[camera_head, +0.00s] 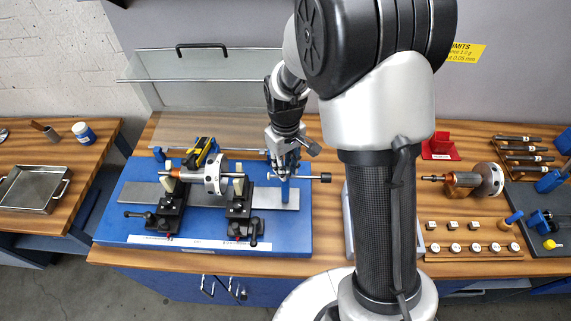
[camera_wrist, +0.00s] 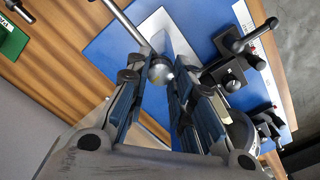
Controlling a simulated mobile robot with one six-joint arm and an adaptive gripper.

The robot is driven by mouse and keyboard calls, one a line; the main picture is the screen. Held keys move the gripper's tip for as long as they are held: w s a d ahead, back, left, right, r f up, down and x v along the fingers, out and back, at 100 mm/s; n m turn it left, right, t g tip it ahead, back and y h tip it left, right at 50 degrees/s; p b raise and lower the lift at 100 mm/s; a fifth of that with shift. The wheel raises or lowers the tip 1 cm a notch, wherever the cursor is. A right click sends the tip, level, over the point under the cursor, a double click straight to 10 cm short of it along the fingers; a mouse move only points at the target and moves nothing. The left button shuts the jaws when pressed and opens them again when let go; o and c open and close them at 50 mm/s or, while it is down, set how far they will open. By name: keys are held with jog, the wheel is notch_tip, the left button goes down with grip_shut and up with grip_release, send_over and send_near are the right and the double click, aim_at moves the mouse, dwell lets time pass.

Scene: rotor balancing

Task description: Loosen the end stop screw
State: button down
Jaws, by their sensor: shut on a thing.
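The end stop is a blue post (camera_head: 285,192) at the right end of the blue balancing stand (camera_head: 225,240). A thin horizontal rod with a black knob (camera_head: 325,177) passes through its top. My gripper (camera_head: 282,170) points down at the top of the post. In the wrist view my gripper (camera_wrist: 160,78) has its fingers on either side of a round silver screw head (camera_wrist: 160,69), the end stop screw, and is shut on it. The rod (camera_wrist: 124,22) runs off to the upper left there. In the head view my fingers hide the screw.
A silver rotor (camera_head: 215,174) lies on two black supports (camera_head: 172,212) left of the post, with a yellow-black device (camera_head: 202,152) behind it. A clear guard (camera_head: 205,80) stands at the back. A second rotor (camera_head: 465,180) and a wooden weight block (camera_head: 470,247) are on the right.

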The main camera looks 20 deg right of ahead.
jog(key=n, duration=0.4)
jog(key=shift+n, duration=2.3)
jog(key=c, duration=1.4)
grip_release()
jog(key=shift+o, duration=0.2)
jog(key=shift+r, duration=0.1)
notch_tip(320, 180, up, 12)
